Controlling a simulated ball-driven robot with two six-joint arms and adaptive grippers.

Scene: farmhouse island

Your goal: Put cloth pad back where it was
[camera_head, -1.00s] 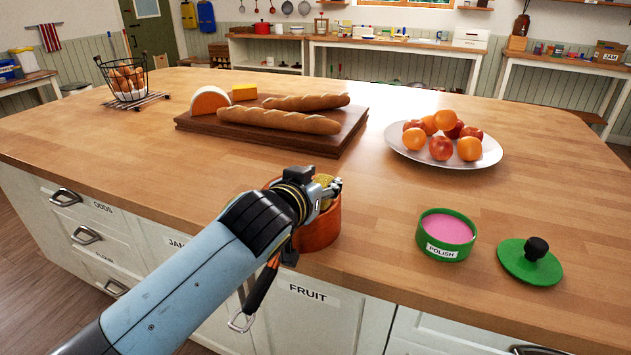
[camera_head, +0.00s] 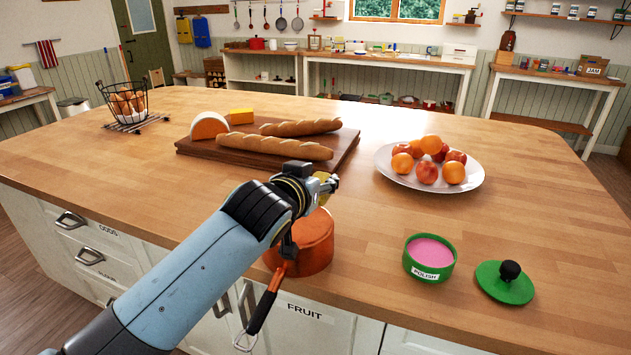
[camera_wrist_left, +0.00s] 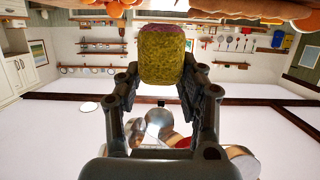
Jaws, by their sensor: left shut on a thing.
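My left gripper (camera_head: 328,186) is shut on the cloth pad, a yellow-olive block that shows clearly in the left wrist view (camera_wrist_left: 162,55) between the two fingers. The pad has a pinkish edge there. In the head view the gripper mostly hides it. The gripper is above a copper pan (camera_head: 312,248) at the front edge of the island. The pan's copper and black handle (camera_head: 264,308) points out over that edge. A round green tin labelled POLISH (camera_head: 428,274), open with pink contents, stands to the right. My right gripper is not in view.
A green lid with a black knob (camera_head: 505,285) lies right of the tin. A white plate of fruit (camera_head: 468,184), a wooden board (camera_head: 345,150) with bread and cheese, and a wire egg basket (camera_head: 124,103) stand farther back. The wooden top between pan and tin is clear.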

